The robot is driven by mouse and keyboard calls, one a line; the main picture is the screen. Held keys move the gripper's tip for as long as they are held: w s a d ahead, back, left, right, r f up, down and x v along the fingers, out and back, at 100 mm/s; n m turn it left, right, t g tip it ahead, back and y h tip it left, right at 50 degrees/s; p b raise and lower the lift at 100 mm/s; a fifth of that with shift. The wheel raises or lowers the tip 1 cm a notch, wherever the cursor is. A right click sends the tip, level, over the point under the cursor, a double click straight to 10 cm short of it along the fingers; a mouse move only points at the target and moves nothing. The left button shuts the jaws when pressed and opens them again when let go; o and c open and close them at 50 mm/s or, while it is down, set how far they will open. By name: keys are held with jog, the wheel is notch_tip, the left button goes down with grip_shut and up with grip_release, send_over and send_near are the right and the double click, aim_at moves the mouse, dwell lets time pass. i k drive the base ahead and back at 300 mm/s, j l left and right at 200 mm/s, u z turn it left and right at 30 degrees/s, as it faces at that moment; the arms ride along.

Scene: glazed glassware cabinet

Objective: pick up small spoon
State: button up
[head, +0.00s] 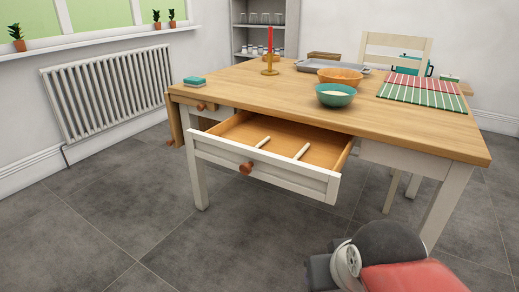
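I cannot make out a small spoon in the head view. An open drawer (265,170) with a white front and a round brown knob (246,168) juts from the near side of the wooden table (230,87). Inside it are two thin pale strips (301,151), perhaps dividers; the rest of the visible drawer floor looks bare, and its near part is hidden behind the front panel. Part of my arm, grey and red, shows at the bottom right, in front of the table. My gripper's fingers are not in view.
On the table are a teal bowl (335,95), an orange bowl (340,76), a red candle in a holder (270,60), a grey tray (318,66), striped cloths (425,90) and a sponge (194,82). A chair (395,45) stands behind. The floor (190,240) in front is clear.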

aim_at(268, 138)
jog(key=i+j+z, duration=0.2)
jog(key=z, duration=0.2)
jog(key=i+j+z, duration=0.1)
jog(key=j+z, duration=0.25)
